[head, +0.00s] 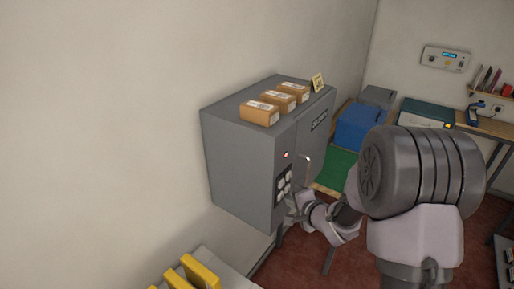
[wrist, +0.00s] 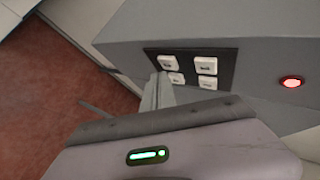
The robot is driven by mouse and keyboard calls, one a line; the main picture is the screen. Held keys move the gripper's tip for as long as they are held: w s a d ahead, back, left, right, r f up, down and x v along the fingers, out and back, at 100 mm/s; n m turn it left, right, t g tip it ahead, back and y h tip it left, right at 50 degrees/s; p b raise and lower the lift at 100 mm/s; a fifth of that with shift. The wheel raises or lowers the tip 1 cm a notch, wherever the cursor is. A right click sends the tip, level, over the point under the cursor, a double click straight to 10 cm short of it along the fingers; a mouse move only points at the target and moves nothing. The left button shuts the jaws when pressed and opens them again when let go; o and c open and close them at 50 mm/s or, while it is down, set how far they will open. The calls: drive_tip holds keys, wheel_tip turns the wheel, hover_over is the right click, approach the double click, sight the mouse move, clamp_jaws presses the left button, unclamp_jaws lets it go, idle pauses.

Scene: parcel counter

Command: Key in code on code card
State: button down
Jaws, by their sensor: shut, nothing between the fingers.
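A grey locker box (head: 240,165) stands against the wall, with a dark keypad (head: 284,186) on its front. The keypad (wrist: 191,54) shows several white buttons in the wrist view. A red light (head: 285,155) glows above the keypad; it also shows in the wrist view (wrist: 291,82). A small yellow card (head: 318,83) stands on the box top; its marks are too small to read. My gripper (wrist: 160,88) is shut and empty, with its tips at the keypad's edge near the lower-left button. I cannot tell whether they touch it.
Several brown parcels (head: 278,99) lie on the box top. A thin handle (head: 308,158) sticks out from the box front. Blue bins (head: 357,126) and a wooden desk (head: 493,127) stand behind. Yellow items (head: 200,272) lie at the bottom left.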

drive_tip(key=s+d+p, duration=0.1)
drive_tip(key=s+d, duration=0.2)
drive_tip(key=d, duration=0.2)
drive_tip(key=shift+s, duration=0.25)
idle(0.5)
drive_tip(key=s+d+r+n+g+h+b, duration=0.25)
drive_tip(key=s+h+b, duration=0.25)
drive_tip(key=s+b, duration=0.75)
drive_tip(key=s+a+f+n+g+y+b, duration=0.1)
drive_tip(key=s+a+f+n+b, duration=0.1)
drive_tip(key=s, duration=0.7)
drive_tip(key=s+a+f+n+g+y+b, duration=0.1)
drive_tip(key=s+a+f+n+y+b, duration=0.1)
drive_tip(key=s+a+b, duration=0.3)
drive_tip(key=s+a+n, duration=0.1)
drive_tip(key=s, duration=0.3)
drive_tip(key=shift+s+a+n+g+b, duration=0.3)
drive_tip(key=shift+a+n+g, duration=0.05)
drive_tip(key=shift+a, duration=0.05)
